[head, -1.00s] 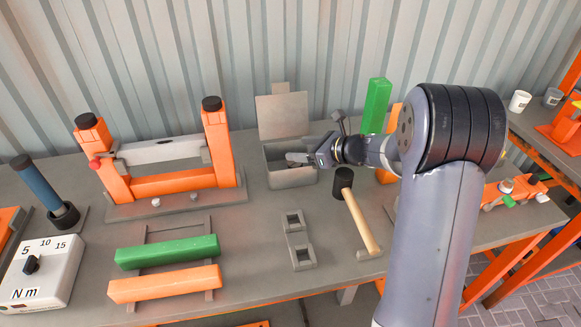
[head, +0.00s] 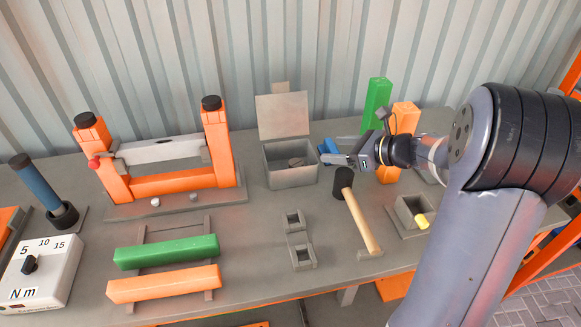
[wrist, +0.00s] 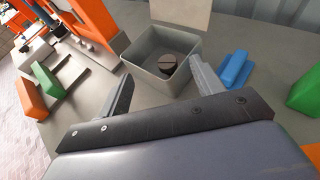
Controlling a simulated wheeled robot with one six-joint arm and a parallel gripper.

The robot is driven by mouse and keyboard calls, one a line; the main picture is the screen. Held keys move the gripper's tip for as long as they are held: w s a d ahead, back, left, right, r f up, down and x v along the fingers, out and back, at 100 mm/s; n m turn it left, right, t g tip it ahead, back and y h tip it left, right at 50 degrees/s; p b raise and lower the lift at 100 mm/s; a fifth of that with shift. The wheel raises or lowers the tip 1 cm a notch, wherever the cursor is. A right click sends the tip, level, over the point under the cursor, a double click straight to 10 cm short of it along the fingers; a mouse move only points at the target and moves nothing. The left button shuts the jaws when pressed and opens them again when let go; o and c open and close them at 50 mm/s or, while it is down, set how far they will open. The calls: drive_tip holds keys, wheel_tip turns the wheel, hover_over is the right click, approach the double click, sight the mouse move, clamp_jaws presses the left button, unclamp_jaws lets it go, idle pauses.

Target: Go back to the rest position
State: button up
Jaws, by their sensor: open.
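My gripper (head: 345,150) is in the head view, right of the open grey box, above the bench and behind the mallet. Its two fingers are spread and hold nothing. In the wrist view my gripper (wrist: 160,88) shows its fingers apart, with the box beyond them. The grey box (head: 291,178) has its lid raised against the back. A dark round piece (wrist: 168,63) with a slot lies inside it. My arm comes in from the right and hides part of the bench there.
A mallet (head: 359,218) lies in front of my gripper. Green (head: 376,106) and orange (head: 405,118) posts stand close behind it. A blue piece (wrist: 236,69) lies right of the box. An orange frame (head: 168,185) stands left. A small grey holder (head: 404,222) sits right of the mallet.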

drive_tip(key=x, duration=1)
drive_tip(key=r+p, duration=0.4)
drive_tip(key=shift+w+a+r, duration=0.15)
drive_tip(key=shift+a+r, duration=0.1)
drive_tip(key=shift+a, duration=0.1)
drive_tip(key=shift+f, duration=0.15)
